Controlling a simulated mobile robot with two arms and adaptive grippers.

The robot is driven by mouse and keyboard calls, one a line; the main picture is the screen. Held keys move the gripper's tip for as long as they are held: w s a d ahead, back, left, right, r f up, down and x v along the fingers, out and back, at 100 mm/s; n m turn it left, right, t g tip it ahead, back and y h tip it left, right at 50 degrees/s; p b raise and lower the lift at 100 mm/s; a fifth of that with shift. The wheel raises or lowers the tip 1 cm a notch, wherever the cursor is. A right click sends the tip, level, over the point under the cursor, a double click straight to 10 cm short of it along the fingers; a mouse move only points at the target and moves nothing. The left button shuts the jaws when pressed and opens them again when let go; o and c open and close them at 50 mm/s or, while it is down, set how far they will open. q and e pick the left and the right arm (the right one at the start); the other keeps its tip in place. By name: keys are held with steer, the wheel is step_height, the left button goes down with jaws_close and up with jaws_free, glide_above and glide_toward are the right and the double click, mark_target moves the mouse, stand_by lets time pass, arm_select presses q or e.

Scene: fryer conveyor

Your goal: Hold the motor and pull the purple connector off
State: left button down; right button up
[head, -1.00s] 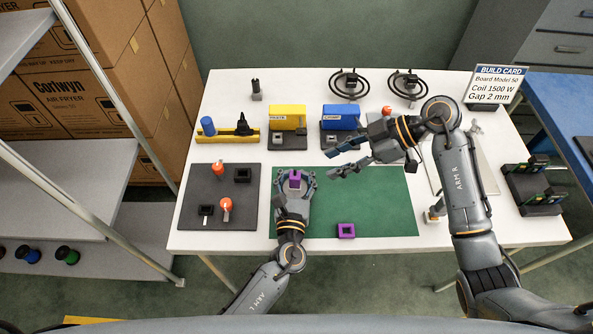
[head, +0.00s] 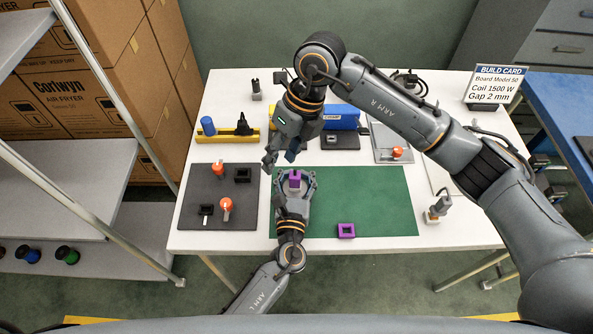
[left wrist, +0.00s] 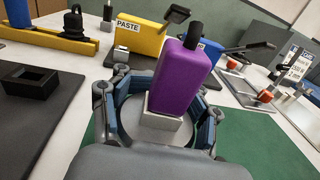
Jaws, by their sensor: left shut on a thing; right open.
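The purple connector (left wrist: 185,80) stands upright on the light-coloured motor (left wrist: 165,125) in the left wrist view, with a black stub on its top. The connector also shows in the head view (head: 295,178). My left gripper (left wrist: 160,110) is shut around the motor, with a finger on each side, at the left part of the green mat (head: 385,195). My right gripper (head: 279,158) is open and empty, pointing down just behind and slightly left of the connector, apart from it as far as I can tell.
A loose purple frame (head: 346,231) lies on the mat's front edge. A dark tray (head: 192,190) with orange-topped parts lies left. The mat's right side is clear.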

mark_target(295, 174)
arm_select(q)
steer(key=shift+f, duration=0.1)
arm_select(e)
steer(key=d+n+h, duration=0.1)
steer(key=n, duration=0.1)
steer(key=w+n+t+h, duration=0.1)
steer(key=n, duration=0.2)
steer(key=d+f+n+h, duration=0.1)
steer(key=n, duration=0.2)
steer(key=shift+w+d+h, duration=0.2)
steer(key=shift+d+h, duration=0.1)
steer(key=shift+f, duration=4.45)
steer(key=shift+c, duration=0.4)
jaws_close()
steer(key=shift+r, duration=0.15)
